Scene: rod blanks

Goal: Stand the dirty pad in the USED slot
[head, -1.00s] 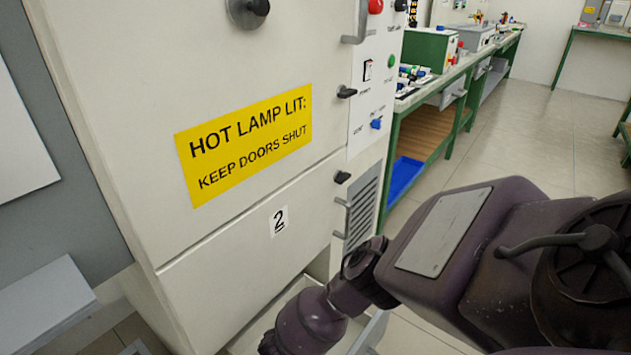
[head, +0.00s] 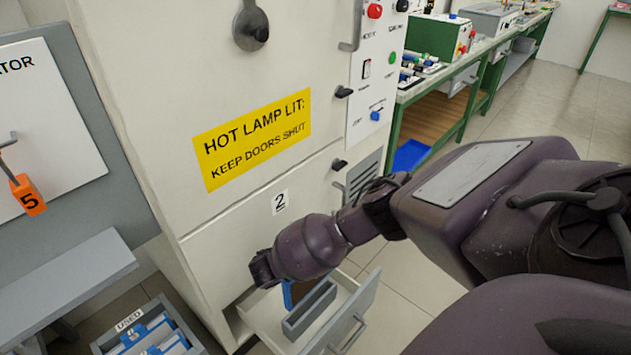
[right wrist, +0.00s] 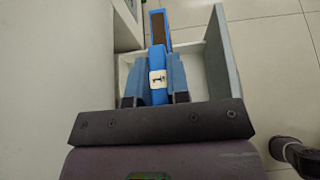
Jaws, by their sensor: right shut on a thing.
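My right gripper (right wrist: 158,82) is shut on a blue piece with a white label reading 1 (right wrist: 158,77), between its two blue-grey fingers. A brown-faced, blue-edged pad (right wrist: 159,27) shows just beyond it; I cannot tell if the two are one piece. In the head view, part of a brown and blue pad (head: 305,290) shows at the open drawer (head: 347,318), beside my right wrist, which hides the fingers. The USED rack (head: 130,321) stands low at the left, with blue and white pieces in it. My left gripper is not in view.
The white cabinet (head: 270,80) with a yellow hot-lamp sign (head: 252,140) rises above the drawer. A grey narrow holder (head: 309,309) sits in the drawer. A grey ledge (head: 65,285) and orange tag 5 (head: 28,195) are at left. Floor is clear at right.

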